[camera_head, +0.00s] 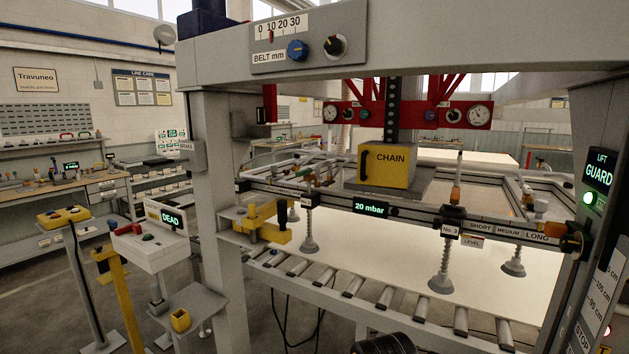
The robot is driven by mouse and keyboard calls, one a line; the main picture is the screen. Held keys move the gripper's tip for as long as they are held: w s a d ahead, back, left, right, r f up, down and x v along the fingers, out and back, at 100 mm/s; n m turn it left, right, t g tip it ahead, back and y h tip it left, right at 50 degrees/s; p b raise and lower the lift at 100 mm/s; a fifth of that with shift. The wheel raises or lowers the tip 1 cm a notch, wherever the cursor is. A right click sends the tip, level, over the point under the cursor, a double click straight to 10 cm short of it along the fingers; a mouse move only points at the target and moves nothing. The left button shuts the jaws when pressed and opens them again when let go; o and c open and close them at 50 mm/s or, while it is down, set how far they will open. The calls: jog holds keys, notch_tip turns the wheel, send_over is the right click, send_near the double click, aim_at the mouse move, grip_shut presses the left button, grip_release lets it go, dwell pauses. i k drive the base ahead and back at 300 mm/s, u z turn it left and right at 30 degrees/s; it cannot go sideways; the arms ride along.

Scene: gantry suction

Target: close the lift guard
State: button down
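A dark display reading LIFT GUARD (599,173) is on the right post of the gantry frame, with a lit green lamp (587,198) below it. A yellow box marked CHAIN (392,166) with a black handle on its front sits at the middle of the gantry, below the dark vertical column (392,110). I cannot tell whether this box is the guard or whether its front is fully shut. My gripper's fingers are not in view. A dark rounded part at the bottom edge may be my arm.
A crossbar with a 20 mbar display (370,208) and suction cups (441,272) spans the frame above rollers (353,285) and a pale sheet (340,240). A white box reading DEAD (150,250) and a yellow post (120,300) stand at left. Floor shows left of the frame.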

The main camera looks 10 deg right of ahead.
aim_at(384, 166)
jog(key=u, duration=0.25)
jog(key=i, duration=0.9)
jog(key=z, duration=0.2)
